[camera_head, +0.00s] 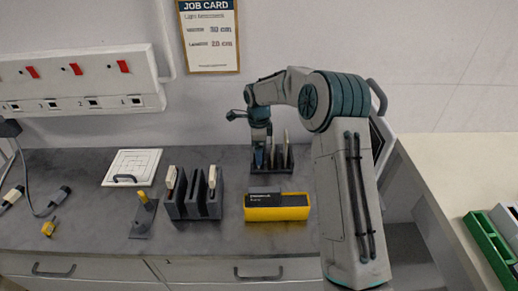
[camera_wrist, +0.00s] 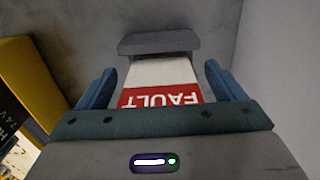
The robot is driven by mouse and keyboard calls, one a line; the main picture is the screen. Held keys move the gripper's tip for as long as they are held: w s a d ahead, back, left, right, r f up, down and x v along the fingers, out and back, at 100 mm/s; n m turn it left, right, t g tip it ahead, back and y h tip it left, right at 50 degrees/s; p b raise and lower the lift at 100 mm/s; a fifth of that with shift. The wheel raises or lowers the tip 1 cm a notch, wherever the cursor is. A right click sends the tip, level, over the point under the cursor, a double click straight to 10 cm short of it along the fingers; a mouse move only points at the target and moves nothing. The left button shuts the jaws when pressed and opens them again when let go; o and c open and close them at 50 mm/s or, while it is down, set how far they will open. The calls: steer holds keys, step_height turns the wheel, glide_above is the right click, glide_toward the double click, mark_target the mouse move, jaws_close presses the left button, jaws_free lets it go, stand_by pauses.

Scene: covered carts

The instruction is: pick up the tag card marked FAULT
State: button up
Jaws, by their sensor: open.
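The tag card marked FAULT (camera_wrist: 160,95) is white and red, and its word reads upside down in the wrist view. Its far end meets a grey block (camera_wrist: 160,42). My gripper (camera_wrist: 160,72) is open, with one blue finger on each side of the card and a visible gap at both sides. The card's near end is hidden behind my gripper body. In the head view my gripper (camera_head: 259,158) points down at the left part of a dark slotted rack (camera_head: 272,169). Pale cards (camera_head: 285,145) stand in the rack to its right; their markings are unreadable.
A yellow box (camera_head: 277,214) with a black top stands in front of the rack. A dark holder (camera_head: 188,208) with pale-topped pieces is to its left. A small post (camera_head: 143,222) and a white panel (camera_head: 132,166) are further left. The wall is close behind.

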steer(key=c, duration=1.1)
steer(key=shift+o, duration=0.2)
